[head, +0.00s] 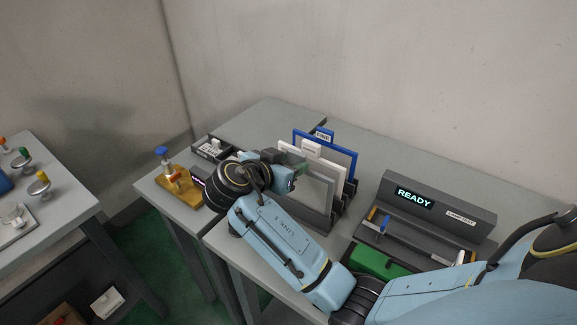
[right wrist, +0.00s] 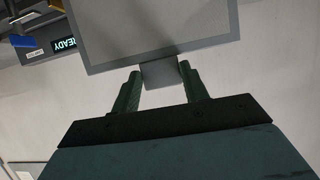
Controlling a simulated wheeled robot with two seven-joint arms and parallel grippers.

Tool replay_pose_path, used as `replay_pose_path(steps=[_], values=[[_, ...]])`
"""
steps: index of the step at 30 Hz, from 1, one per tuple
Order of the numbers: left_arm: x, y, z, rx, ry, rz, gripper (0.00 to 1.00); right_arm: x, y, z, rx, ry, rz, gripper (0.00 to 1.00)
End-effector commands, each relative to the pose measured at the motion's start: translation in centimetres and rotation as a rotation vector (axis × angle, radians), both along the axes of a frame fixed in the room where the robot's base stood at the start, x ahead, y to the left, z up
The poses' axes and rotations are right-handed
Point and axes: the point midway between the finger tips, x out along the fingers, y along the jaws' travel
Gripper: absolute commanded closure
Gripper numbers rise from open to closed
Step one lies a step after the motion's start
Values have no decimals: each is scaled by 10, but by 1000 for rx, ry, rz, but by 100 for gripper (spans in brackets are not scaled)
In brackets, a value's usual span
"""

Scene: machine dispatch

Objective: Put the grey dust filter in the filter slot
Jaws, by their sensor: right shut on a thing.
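The grey dust filter (head: 316,190) is a flat framed panel in front of a white panel (head: 325,164) and a blue-framed panel (head: 340,152) at the dark rack (head: 313,218). My right gripper (head: 297,170) is shut on the filter's small tab. In the right wrist view the green fingers (right wrist: 160,86) stand on either side of the tab, and the grey panel (right wrist: 150,28) extends beyond them. Whether the filter's lower edge is clear of the rack is hidden. I cannot identify the filter slot for sure. My left gripper is not in view.
A dark machine (head: 437,208) with a READY display stands right of the rack. A green block (head: 377,262) lies in front of it. A yellow-based fixture (head: 179,187) and a small dark tray (head: 211,149) are at the left. Bare tabletop (head: 268,118) shows at the back.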

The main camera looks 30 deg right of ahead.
Motion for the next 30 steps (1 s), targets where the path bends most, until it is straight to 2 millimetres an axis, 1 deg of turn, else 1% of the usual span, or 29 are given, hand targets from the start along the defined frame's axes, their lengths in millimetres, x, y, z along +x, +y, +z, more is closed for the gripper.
replay_pose_path(steps=[1, 4, 7, 14, 15, 18, 19, 29, 30], values=[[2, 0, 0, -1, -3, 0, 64, 1, 0, -5, -4, -1, 1, 100], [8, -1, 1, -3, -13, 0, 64, 1, 0, -12, -4, -6, 3, 100], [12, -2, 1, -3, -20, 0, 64, 1, 0, -12, -3, -9, 2, 100], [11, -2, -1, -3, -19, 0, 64, 1, 0, -13, -3, -11, 2, 100], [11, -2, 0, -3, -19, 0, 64, 1, 0, -13, -3, -10, 2, 50], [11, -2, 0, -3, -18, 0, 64, 1, 0, -12, -4, -12, 2, 37], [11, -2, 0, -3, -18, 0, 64, 1, 0, -12, -4, -12, 2, 34], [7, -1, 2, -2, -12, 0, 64, 2, 0, -9, -5, -12, 2, 34], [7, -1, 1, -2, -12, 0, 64, 1, 3, -9, -2, -13, 3, 34]])
